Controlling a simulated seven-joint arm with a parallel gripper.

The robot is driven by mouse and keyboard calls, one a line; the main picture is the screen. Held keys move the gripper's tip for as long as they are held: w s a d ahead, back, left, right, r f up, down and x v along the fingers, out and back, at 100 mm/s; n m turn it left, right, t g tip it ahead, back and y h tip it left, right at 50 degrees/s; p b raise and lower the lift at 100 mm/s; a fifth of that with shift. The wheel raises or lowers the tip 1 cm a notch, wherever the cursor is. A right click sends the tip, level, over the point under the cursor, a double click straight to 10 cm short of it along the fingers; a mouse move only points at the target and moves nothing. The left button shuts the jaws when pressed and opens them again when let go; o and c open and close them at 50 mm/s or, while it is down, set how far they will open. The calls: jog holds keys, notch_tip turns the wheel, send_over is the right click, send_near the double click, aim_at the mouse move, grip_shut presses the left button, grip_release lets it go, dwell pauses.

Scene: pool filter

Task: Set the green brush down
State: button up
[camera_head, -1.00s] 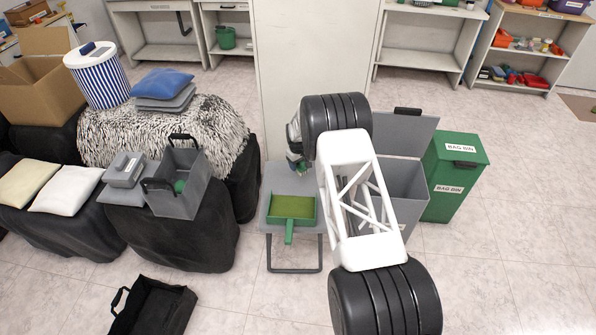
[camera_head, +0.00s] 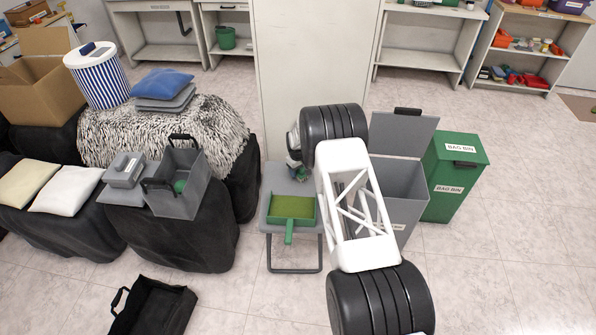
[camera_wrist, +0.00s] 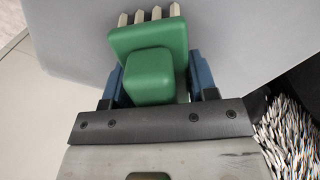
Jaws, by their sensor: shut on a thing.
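The green brush (camera_wrist: 148,75) is held between the blue fingers of my gripper (camera_wrist: 157,82) in the wrist view. Its pale bristle tufts point to the top of that picture, over a plain grey surface (camera_wrist: 235,40). I cannot tell whether the bristles touch that surface. In the head view my gripper (camera_head: 295,163) is over the back part of the small grey table (camera_head: 274,180). The brush is mostly hidden there by my arm. A green dustpan (camera_head: 291,208) lies on the table's front part, its handle over the front edge.
Right of the table stand an open grey bin (camera_head: 395,185) and a green bag bin (camera_head: 455,175). A black-draped seat left of it carries a grey caddy (camera_head: 183,190). A shaggy throw (camera_head: 205,125) lies behind that. A tall pale panel (camera_head: 312,75) stands behind the table.

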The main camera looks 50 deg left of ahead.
jog(key=shift+f, duration=0.1)
jog(key=o, duration=1)
jog(key=shift+c, duration=0.2)
jog(key=shift+r, duration=6.1)
